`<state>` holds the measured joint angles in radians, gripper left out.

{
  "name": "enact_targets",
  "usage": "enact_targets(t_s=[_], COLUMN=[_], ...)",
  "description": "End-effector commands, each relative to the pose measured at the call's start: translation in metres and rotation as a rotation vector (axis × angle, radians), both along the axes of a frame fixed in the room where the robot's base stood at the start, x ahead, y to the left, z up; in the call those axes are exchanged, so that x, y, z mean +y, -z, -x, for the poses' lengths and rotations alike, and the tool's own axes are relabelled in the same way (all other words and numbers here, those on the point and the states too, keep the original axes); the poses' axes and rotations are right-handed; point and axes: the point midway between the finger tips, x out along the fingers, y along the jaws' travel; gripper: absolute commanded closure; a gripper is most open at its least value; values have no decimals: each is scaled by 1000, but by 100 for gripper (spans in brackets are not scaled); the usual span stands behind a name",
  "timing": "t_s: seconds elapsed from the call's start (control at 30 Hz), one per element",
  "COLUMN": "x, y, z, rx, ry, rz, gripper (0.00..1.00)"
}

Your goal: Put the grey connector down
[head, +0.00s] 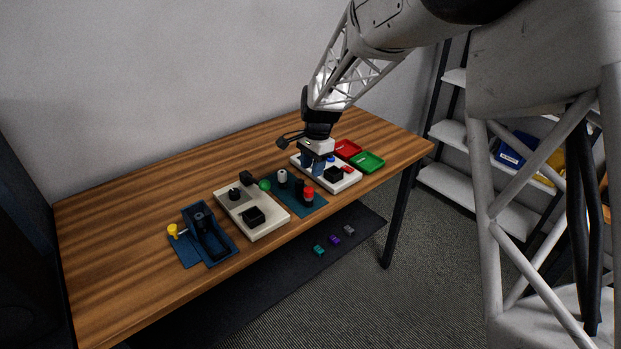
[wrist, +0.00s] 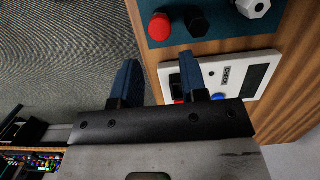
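A small grey block (head: 349,230), which looks like the grey connector, lies on the dark mat (head: 372,222) below the table's front edge. It is apart from my gripper and too small to make out in detail. My gripper (head: 317,168) is over the white board (head: 348,184) on the table's right part. In the wrist view its two blue fingers (wrist: 160,78) stand apart, with floor and table edge showing between them and nothing held. I cannot tell whether the fingers touch the board.
A purple block (head: 335,240) and a teal block (head: 319,250) lie beside the grey one. Red (head: 347,149) and green (head: 368,162) trays stand behind the board. A teal mat (head: 290,196) with several posts, a beige fixture (head: 268,227) and a blue holder (head: 215,245) stand leftward. The table's left end is clear.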

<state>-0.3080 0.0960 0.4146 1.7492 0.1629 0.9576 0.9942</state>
Motion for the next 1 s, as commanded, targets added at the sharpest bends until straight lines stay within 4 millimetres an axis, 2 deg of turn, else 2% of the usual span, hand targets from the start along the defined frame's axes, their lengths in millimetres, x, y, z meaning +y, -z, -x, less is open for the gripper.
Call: enact_targets(t_s=[0.1,0.3,1.0], x=[-2,-3,-3], y=[-15,-29,-31], z=[-2,-3,-3], rx=[-1,-1,0], ry=[0,0,0], rz=[0,0,0], gripper=[60,60,60])
